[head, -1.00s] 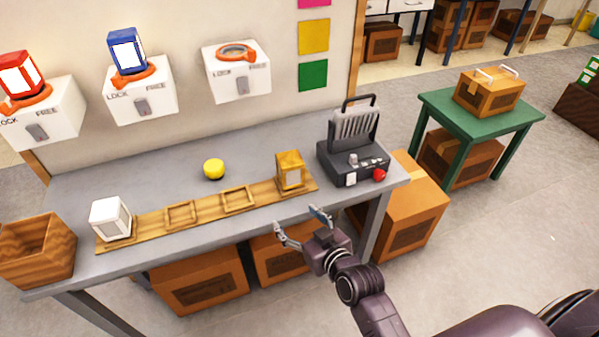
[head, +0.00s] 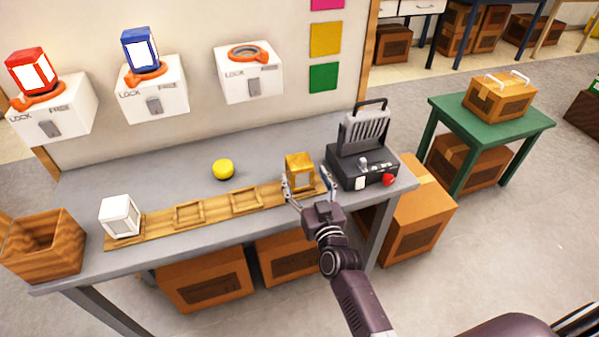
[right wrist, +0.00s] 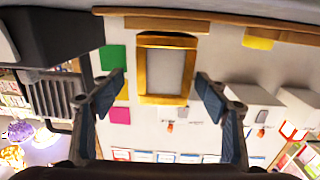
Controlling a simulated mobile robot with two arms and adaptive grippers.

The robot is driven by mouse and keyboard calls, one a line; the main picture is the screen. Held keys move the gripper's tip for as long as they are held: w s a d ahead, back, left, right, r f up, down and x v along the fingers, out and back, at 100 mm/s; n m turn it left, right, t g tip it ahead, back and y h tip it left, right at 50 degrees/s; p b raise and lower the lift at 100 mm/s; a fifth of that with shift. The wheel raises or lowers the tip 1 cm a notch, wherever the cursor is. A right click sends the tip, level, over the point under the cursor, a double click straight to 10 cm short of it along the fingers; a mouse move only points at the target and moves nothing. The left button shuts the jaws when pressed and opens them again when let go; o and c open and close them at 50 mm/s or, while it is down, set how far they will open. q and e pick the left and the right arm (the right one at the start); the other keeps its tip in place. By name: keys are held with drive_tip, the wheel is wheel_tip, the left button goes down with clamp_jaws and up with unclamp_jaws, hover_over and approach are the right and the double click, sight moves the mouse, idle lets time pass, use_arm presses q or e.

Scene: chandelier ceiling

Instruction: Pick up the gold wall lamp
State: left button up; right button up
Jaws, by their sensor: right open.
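The gold wall lamp (head: 299,170), a small boxy lantern with a gold frame and pale panels, stands upright at the right end of a wooden rack on the grey bench. My right gripper (head: 308,187) is open at the front of the lamp, with one finger to each side of it. In the right wrist view the lamp (right wrist: 166,70) appears between the two open, blue-padded fingertips (right wrist: 163,98), with visible gaps on both sides. I cannot tell whether the fingertips reach beside its body. My left gripper is not in view.
A black machine (head: 362,165) with a red knob stands close right of the lamp. A white lamp (head: 119,216) sits at the rack's left end. A yellow ball (head: 223,169) lies behind the rack. Wall boxes hold red (head: 30,71) and blue (head: 140,50) lamps; one (head: 248,75) is empty.

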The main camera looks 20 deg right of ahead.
drive_tip(key=w, duration=0.4)
drive_tip(key=shift+a, duration=0.2)
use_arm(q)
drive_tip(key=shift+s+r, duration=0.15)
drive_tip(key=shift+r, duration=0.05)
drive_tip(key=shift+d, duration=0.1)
use_arm(e)
drive_tip(key=shift+s, duration=0.1)
drive_tip(key=shift+r, duration=0.1)
drive_tip(key=c, duration=1.4)
drive_tip(key=shift+c, duration=0.2)
